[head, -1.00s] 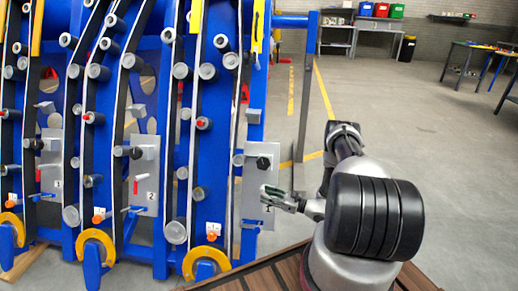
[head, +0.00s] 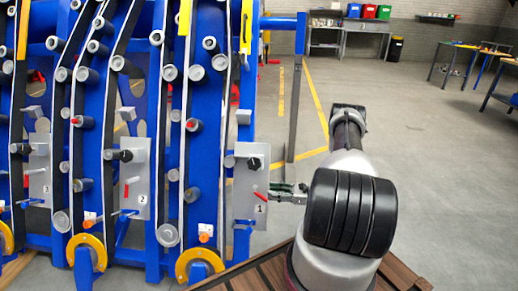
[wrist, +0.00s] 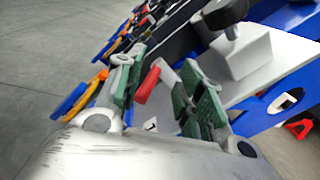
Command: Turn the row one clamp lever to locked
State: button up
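The row one plate (head: 243,205) is a grey panel marked 1 on the right end of the blue chassis. Its red clamp lever (head: 261,196) slants down and to the right, beside my gripper (head: 279,190) at the plate's right edge. In the wrist view, the red lever (wrist: 147,85) shows between the green-padded fingers of my gripper (wrist: 158,75), nearer the left one. The fingers are apart, with a gap beside the lever. I cannot tell whether either finger touches it. The lever's base is partly hidden.
A black knob (head: 253,163) sits above the lever on the same plate. The row two plate (head: 136,190) and row three plate (head: 40,185) stand to the left. A grey post (head: 294,110) rises behind my gripper. Open floor (head: 430,170) lies to the right.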

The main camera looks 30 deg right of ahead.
jog(key=s+a+r+n+g, duration=0.1)
jog(key=a+r+n+g, duration=0.2)
jog(key=r, duration=0.5)
jog(key=s+a+r+n+g+h, duration=0.1)
jog(key=a+r+n+g, duration=0.2)
jog(key=r, duration=0.6)
jog(key=s+a+r+n+g, duration=0.1)
jog(key=a+r+n+g, duration=0.2)
jog(key=r, duration=0.6)
jog(key=shift+r+n+g, duration=0.25)
jog(key=shift+n+g, duration=0.35)
jog(key=shift+n, duration=0.6)
